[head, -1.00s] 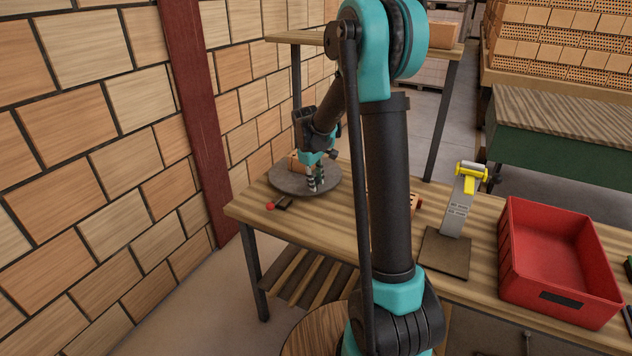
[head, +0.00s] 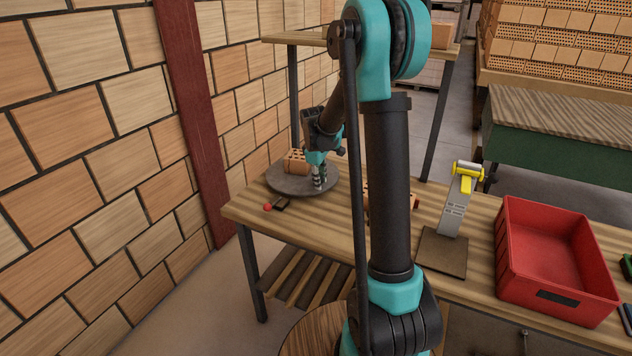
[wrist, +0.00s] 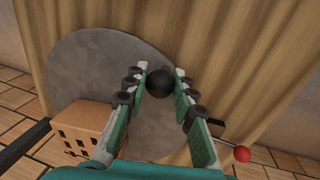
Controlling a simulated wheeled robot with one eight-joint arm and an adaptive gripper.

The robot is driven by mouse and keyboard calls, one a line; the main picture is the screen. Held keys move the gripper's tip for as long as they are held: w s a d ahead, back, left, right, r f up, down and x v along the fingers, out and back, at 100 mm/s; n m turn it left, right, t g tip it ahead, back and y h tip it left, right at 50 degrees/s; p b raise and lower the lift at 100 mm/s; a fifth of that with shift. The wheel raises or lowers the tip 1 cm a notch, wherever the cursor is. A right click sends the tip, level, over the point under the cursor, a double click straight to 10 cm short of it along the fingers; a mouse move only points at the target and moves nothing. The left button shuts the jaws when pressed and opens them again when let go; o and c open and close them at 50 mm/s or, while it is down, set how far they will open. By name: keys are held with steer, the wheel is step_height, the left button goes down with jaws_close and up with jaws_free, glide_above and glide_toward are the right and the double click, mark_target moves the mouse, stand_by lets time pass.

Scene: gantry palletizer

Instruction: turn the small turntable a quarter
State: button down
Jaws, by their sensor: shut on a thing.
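The small turntable is a round grey disc (head: 284,186) on the left end of the wooden table; it fills the upper left of the wrist view (wrist: 90,65). A perforated orange brick (head: 295,161) rests on it, also seen in the wrist view (wrist: 85,128). A black ball knob (wrist: 159,82) is at the disc's edge. My gripper (head: 319,187) is at the front right part of the disc, pointing down. In the wrist view its fingertips (wrist: 160,80) are on either side of the knob, shut on it. The knob is hidden in the head view.
A black lever with a red ball end (head: 268,207) lies by the table's front left edge. A tape dispenser (head: 455,215) and a red crate (head: 555,297) stand to the right. Another brick (head: 412,203) is partly behind my arm. A block wall (head: 80,150) is close on the left.

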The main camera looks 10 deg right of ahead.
mark_target(332, 165)
steer(key=shift+w+d+n, duration=0.5)
steer(key=shift+d+n, duration=0.35)
steer(key=shift+d, duration=0.05)
steer(key=shift+w+d+n, duration=0.5)
steer(key=shift+d+n, duration=0.35)
steer(key=shift+d, duration=0.05)
steer(key=shift+w+d+n+y, duration=0.5)
steer(key=shift+w+d+n, duration=0.7)
steer(key=shift+n, duration=0.3)
steer(key=shift+w+d+n, duration=0.65)
steer(key=shift+w+n, duration=0.25)
steer(key=shift+w, duration=0.05)
steer(key=shift+w+d+n+y, duration=0.15)
steer(key=shift+w+d+n, duration=0.05)
steer(key=shift+w+n, duration=0.4)
steer(key=shift+w+d+n+y, duration=0.2)
steer(key=shift+w+d+n, duration=0.05)
steer(key=shift+w+n, duration=0.35)
steer(key=shift+w+d+n+y, duration=0.15)
steer(key=shift+w+d+n, duration=0.05)
steer(key=shift+w+n, duration=0.4)
steer(key=shift+w+d+n, duration=0.1)
steer(key=shift+w+n, duration=0.9)
steer(key=shift+w, duration=0.35)
steer(key=shift+w+n+y, duration=0.4)
steer(key=shift+w+n, duration=0.6)
steer(key=shift+w, duration=0.2)
steer(key=c, duration=1.3)
jaws_free()
steer(key=shift+o, duration=0.2)
